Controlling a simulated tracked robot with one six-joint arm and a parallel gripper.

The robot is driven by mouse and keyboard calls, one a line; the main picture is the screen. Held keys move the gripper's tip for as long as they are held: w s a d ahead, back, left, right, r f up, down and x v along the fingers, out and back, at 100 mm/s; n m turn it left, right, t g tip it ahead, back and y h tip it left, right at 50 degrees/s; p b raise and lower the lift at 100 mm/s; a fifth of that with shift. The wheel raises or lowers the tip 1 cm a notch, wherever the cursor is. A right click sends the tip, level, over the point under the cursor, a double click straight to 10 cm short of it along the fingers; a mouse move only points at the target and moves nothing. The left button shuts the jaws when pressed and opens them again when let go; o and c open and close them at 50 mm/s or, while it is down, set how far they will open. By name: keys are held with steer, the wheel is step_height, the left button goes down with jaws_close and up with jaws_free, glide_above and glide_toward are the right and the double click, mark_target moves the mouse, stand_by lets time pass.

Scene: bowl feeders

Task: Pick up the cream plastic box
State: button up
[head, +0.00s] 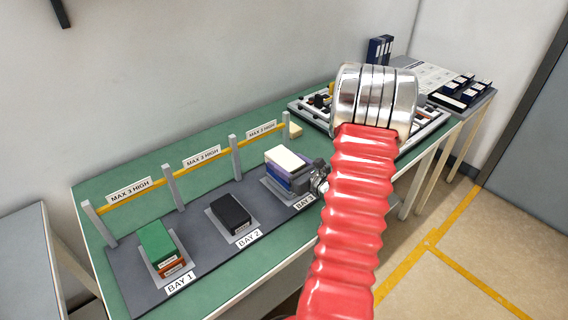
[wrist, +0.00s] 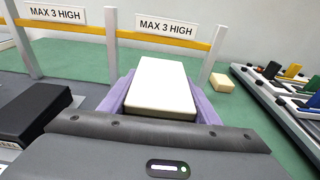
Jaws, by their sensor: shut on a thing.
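The cream plastic box (wrist: 162,85) lies flat between the two lavender fingers of my gripper (wrist: 161,98) in the wrist view, and the fingers are shut on its sides. In the head view the cream box (head: 287,158) is at the BAY 3 spot, on top of a blue and white item (head: 276,179). I cannot tell whether it touches that item or is slightly above it. My gripper (head: 288,168) reaches in from the right there, partly hidden by my red arm.
BAY 2 holds a black box (head: 231,212); BAY 1 holds a green box (head: 157,239) on an orange one (head: 173,268). A yellow rail (head: 221,152) on grey posts runs behind the bays. A small cream block (head: 295,131) lies behind BAY 3. Trays of parts stand right.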

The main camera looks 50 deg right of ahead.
mark_target(284, 157)
steer(key=shift+c, duration=0.9)
steer(key=shift+r, duration=0.1)
steer(key=shift+r, duration=4.95)
